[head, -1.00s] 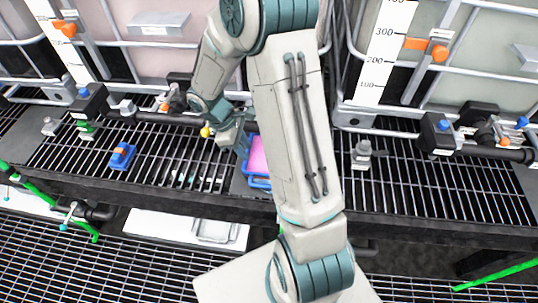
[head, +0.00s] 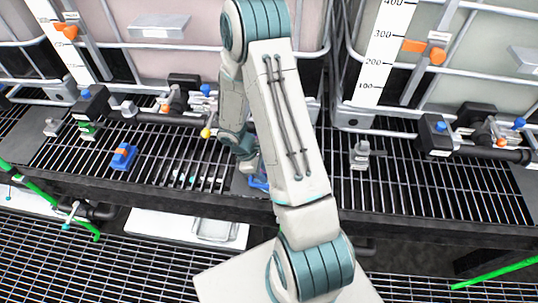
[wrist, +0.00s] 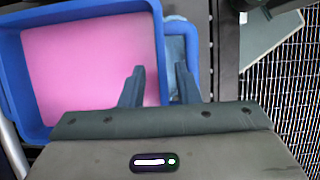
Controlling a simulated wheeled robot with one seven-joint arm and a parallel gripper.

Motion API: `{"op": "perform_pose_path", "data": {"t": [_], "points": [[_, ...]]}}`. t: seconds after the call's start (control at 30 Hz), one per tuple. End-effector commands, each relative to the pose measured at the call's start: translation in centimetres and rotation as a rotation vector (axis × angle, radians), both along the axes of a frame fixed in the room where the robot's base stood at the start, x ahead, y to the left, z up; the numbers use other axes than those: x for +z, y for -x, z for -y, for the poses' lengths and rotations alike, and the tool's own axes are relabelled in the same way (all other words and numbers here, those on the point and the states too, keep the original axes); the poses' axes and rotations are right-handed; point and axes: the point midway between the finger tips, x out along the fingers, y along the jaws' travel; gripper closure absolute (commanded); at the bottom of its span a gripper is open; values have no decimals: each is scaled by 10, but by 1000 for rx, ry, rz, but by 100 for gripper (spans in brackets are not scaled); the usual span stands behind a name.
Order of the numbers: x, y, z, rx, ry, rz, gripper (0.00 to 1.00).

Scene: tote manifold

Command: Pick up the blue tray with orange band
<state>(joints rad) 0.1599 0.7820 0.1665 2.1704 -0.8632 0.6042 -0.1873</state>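A blue tray (wrist: 78,13) with a pink inside fills the left of the wrist view. A blue corner of it (head: 259,184) shows in the head view, mostly hidden by my arm. I see no orange band on it. My gripper (wrist: 160,85) is open, with one finger over the pink inside and the other over a blue loop outside the tray's right wall. The wall lies between the fingers; I cannot tell whether they touch it. A small blue object with an orange part (head: 123,157) sits on the grating to the left, apart from my gripper.
The black grating shelf (head: 440,190) is open on the right, apart from a grey fitting (head: 361,155). Black valves and pipes (head: 165,117) run along the back, in front of caged containers. A green rail (head: 60,212) is at the lower left.

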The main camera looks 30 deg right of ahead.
Motion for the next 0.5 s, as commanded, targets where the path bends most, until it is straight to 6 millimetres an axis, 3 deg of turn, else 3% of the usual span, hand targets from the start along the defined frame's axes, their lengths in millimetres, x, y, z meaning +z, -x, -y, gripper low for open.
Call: {"op": "perform_pose_path", "data": {"t": [0.33,0.43,0.5], "points": [[-7,1,2,1,-1,1,71],[-7,1,2,1,-1,1,99],[-7,1,2,1,-1,1,100]]}}
